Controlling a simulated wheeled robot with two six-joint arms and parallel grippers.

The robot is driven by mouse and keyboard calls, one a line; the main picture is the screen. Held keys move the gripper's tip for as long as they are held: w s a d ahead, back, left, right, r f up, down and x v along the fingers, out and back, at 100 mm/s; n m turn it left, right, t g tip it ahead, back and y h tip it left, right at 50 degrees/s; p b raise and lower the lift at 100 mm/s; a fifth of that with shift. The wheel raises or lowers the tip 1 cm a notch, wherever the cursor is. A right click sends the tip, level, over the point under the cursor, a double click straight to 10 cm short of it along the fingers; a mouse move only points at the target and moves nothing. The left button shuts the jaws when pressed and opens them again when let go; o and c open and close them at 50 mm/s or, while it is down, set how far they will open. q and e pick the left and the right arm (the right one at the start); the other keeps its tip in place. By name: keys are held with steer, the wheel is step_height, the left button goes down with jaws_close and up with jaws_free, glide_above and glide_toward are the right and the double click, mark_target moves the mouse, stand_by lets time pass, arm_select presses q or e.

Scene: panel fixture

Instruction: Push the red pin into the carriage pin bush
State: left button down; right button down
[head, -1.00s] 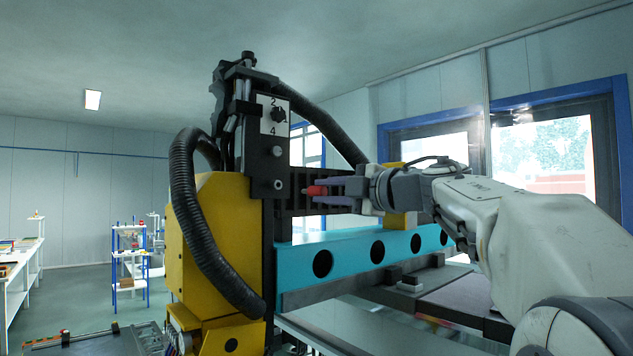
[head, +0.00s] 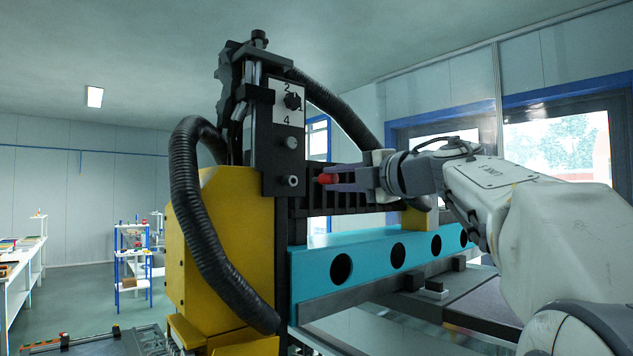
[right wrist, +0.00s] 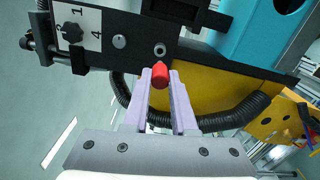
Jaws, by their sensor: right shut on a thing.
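The red pin (head: 327,179) is between the fingertips of my right gripper (head: 340,181), which is shut on it. Its red end points left at the black carriage plate (head: 285,130). The carriage pin bush (head: 293,181) is a small ringed hole low on that plate. The pin is apart from the bush, to its right and at nearly the same height in the head view. In the right wrist view the red pin (right wrist: 160,71) shows at the fingertips, just below the bush (right wrist: 160,49). My left gripper is not in view.
A numbered dial (head: 291,101) sits above the bush on the plate. A thick black hose (head: 200,230) loops around the yellow housing (head: 220,205). A turquoise beam (head: 370,260) with round holes runs below my right gripper. Shelves stand far left.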

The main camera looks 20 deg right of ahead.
mark_target(318, 179)
steer(key=shift+n, duration=0.3)
steer(key=p+x, duration=0.1)
steer(key=x, duration=0.2)
steer(key=shift+w+r+p, duration=0.1)
steer(key=shift+w+p, duration=0.05)
steer(key=shift+p, duration=0.2)
steer(key=shift+p+x, duration=0.35)
steer(key=shift+x, duration=0.8)
steer(key=shift+p, duration=0.45)
steer(key=shift+p+x, duration=0.95)
steer(key=shift+x, duration=1)
stand_by(0.3)
steer(key=c, duration=0.6)
jaws_free()
steer(key=shift+c, duration=0.2)
